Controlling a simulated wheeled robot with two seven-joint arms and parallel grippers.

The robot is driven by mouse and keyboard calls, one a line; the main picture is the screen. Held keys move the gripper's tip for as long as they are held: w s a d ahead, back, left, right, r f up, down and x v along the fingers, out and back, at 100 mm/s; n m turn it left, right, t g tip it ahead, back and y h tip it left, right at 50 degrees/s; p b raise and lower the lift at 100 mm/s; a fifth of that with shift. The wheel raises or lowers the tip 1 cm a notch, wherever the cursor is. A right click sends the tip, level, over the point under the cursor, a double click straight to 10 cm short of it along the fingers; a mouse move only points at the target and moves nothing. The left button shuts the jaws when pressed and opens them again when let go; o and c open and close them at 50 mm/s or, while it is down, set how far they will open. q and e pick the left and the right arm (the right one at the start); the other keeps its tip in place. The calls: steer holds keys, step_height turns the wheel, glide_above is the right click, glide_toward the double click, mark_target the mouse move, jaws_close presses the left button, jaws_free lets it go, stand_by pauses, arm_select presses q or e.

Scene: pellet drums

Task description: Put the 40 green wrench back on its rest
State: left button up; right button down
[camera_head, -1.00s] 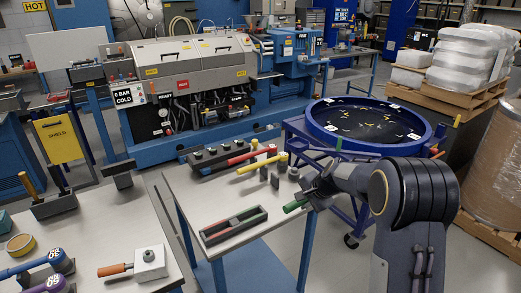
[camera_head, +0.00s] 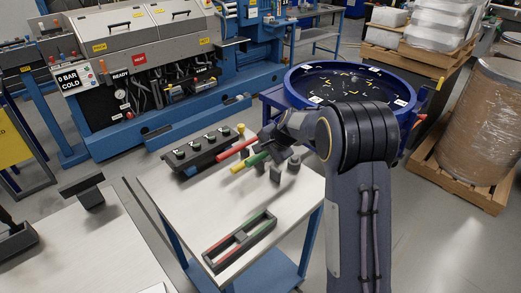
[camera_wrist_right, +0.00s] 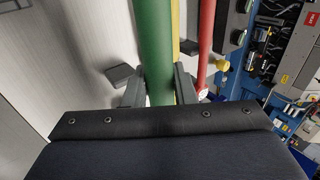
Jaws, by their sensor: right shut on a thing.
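The green wrench (camera_head: 256,158) is in my right gripper (camera_head: 276,147), over the back right of the small table. In the right wrist view, the green handle (camera_wrist_right: 154,45) runs up between the two fingers of my right gripper (camera_wrist_right: 159,88). A yellow wrench (camera_head: 236,168) and a red wrench (camera_head: 238,147) lie close beside it; they also show in the right wrist view as a yellow bar (camera_wrist_right: 176,28) and a red bar (camera_wrist_right: 206,42). Small dark posts (camera_head: 275,176) stand under the gripper. The green wrench's head is hidden. My left gripper is out of view.
A dark block with several knobs (camera_head: 203,150) stands at the table's back edge. A dark tray (camera_head: 240,240) with a red and a green strip lies at the front. The table top (camera_head: 190,205) between is clear. A blue round bin (camera_head: 350,88) stands behind.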

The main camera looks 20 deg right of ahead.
steer(key=shift+r, duration=0.1)
steer(key=shift+f+b, duration=2.4)
steer(key=shift+f, duration=0.6)
steer(key=shift+f+b, duration=0.3)
steer(key=shift+f, duration=0.15)
steer(key=shift+f+b, duration=0.35)
steer(key=shift+f, duration=0.15)
steer(key=shift+f+b, duration=0.3)
steer(key=shift+f, duration=0.15)
